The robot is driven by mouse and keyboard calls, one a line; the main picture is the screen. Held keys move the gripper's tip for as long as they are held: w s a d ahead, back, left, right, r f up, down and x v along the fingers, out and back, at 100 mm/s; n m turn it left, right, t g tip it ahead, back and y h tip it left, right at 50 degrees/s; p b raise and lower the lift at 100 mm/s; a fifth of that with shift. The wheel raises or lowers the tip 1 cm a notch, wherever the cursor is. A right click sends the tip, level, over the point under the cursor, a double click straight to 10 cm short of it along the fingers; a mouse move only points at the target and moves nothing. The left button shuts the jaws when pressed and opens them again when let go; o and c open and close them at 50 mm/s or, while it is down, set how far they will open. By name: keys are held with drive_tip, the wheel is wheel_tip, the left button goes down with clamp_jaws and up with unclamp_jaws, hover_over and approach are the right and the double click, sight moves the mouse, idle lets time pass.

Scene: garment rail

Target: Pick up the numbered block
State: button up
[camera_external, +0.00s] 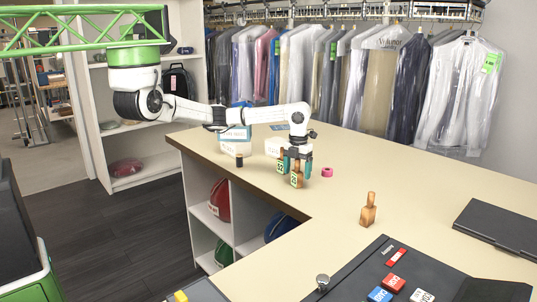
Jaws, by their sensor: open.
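Two small brown blocks with pale green number labels stand close together on the counter. The nearer numbered block (297,180) is below my gripper, and the other numbered block (280,167) is just left and behind it. The digits are too small to read surely. My gripper (297,168) points down with its teal fingers apart, low over the blocks. The fingers overlap the blocks in this view, and I cannot tell whether they touch or straddle either one.
A pink roll (327,172) lies just right of my gripper. A wooden-handled brush (369,212) stands farther right on the counter (430,190). A small dark cylinder (239,160) is to the left. A dark folder (500,228) lies at the right. Bagged garments (380,80) hang behind.

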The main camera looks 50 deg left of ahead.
drive_tip(key=shift+f, duration=0.65)
drive_tip(key=shift+c, duration=0.4)
drive_tip(key=c, duration=1.2)
drive_tip(key=shift+r, duration=0.2)
drive_tip(key=shift+r, duration=0.3)
wheel_tip(320, 180, up, 2)
drive_tip(key=shift+s+r+b, duration=0.15)
drive_tip(key=shift+r+b, duration=0.1)
drive_tip(key=shift+b, duration=0.3)
drive_tip(key=s+a+r, duration=0.1)
drive_tip(key=s+r, duration=0.2)
drive_tip(key=s, duration=0.1)
drive_tip(key=s+a+r, duration=0.1)
drive_tip(key=s+r, duration=0.2)
drive_tip(key=s, duration=0.2)
drive_tip(key=s+r+b, duration=0.1)
drive_tip(key=s+r, duration=0.2)
drive_tip(key=s, duration=0.1)
drive_tip(key=shift+s+a+r, duration=0.25)
drive_tip(key=shift+a+r, duration=0.05)
drive_tip(key=shift+a, duration=0.1)
